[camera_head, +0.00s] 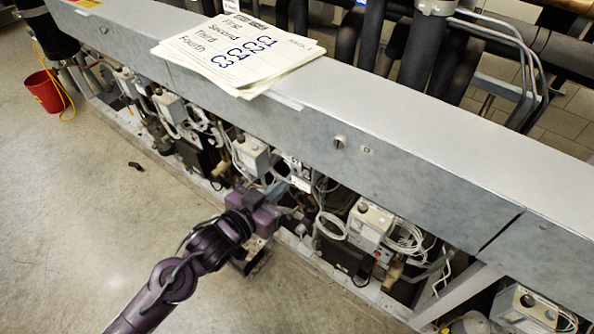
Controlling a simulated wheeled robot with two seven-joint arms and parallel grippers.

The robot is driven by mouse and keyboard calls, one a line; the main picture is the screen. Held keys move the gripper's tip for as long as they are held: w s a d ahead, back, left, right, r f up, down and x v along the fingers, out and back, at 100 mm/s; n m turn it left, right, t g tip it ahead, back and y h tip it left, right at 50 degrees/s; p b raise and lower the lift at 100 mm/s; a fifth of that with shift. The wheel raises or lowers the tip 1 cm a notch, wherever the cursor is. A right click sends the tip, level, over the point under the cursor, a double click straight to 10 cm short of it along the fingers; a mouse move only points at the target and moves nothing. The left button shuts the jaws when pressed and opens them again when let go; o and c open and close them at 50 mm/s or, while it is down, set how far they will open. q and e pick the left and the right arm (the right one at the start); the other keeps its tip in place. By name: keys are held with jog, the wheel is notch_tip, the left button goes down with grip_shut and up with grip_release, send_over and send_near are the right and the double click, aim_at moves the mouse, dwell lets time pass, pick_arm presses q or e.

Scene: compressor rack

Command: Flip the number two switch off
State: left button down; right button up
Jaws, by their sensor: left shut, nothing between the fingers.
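My left gripper (281,192) reaches in from the bottom left to the open front of the compressor rack (410,170). Its fingers are shut and empty, close in front of the rack, just right of a grey control box (250,157). Another grey control box (370,222) with small knobs or switches on its face sits to the right of the gripper. More boxes (170,106) line the rack to the left. Switch numbers and positions are too small to read, so I cannot tell which is number two. My right gripper is out of view.
Handwritten paper sheets (238,55) listing First to Fourth lie on the rack's top. Cables and pipes crowd the rack's open front. A red bucket (45,92) stands at the far left, and a small dark object (135,165) lies on the floor. The floor at left is mostly clear.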

aim_at(303, 175)
pick_arm(q)
jog(key=p+x, duration=0.1)
jog(key=x, duration=0.6)
jog(key=shift+w+d, duration=0.1)
jog(key=shift+f+b, duration=0.15)
jog(key=shift+b, duration=0.15)
